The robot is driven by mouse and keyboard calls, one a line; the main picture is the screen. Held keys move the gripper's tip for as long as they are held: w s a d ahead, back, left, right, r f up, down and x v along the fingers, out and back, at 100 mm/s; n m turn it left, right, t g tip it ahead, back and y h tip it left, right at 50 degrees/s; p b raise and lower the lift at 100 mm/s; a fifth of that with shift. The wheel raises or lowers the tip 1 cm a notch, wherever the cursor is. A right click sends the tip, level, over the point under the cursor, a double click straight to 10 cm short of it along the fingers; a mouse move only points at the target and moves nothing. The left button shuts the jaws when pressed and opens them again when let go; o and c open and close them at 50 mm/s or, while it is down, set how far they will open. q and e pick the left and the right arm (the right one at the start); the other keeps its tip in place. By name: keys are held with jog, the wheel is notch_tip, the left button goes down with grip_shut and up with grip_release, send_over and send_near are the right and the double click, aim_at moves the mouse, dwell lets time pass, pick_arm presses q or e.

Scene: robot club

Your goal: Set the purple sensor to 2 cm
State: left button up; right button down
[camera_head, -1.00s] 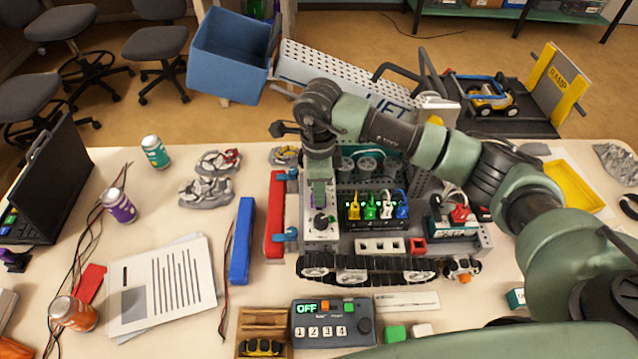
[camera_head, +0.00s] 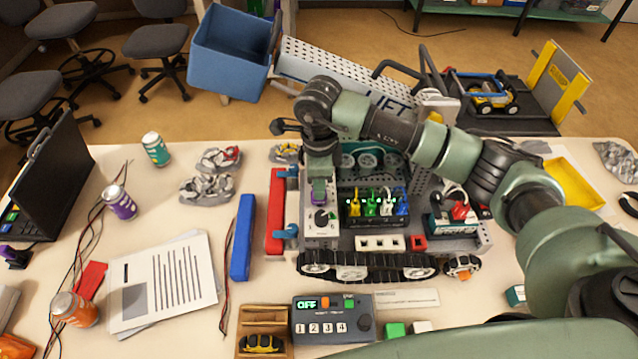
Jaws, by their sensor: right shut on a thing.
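The purple sensor (camera_head: 318,194) is on a pale panel (camera_head: 312,238) at the left side of the tracked robot on the table. A black knob (camera_head: 321,218) is just in front of it on the panel. My right gripper (camera_head: 318,176) reaches down from above and is shut on the purple sensor. The wrist hides the fingertips and the sensor's upper part. I cannot read any centimetre scale. My left gripper is not in view.
The tracked robot (camera_head: 368,268) carries a block with coloured plugs (camera_head: 375,204) right of the sensor. A red bar (camera_head: 276,215) and a blue bar (camera_head: 243,238) lie left. A control box reading OFF (camera_head: 332,320) is in front. Cans and papers (camera_head: 165,280) are further left.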

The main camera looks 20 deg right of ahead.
jog(key=shift+w, duration=0.1)
dwell(0.8)
jog(key=w+b, duration=0.1)
jog(key=b, duration=0.1)
jog(key=w+d+b, duration=0.1)
jog(key=w+b, duration=0.3)
jog(key=shift+w+d+f, duration=0.15)
jog(key=shift+d, duration=0.1)
jog(key=shift+w, duration=0.15)
jog(key=shift+r, duration=0.25)
jog(key=c, duration=1.4)
grip_release()
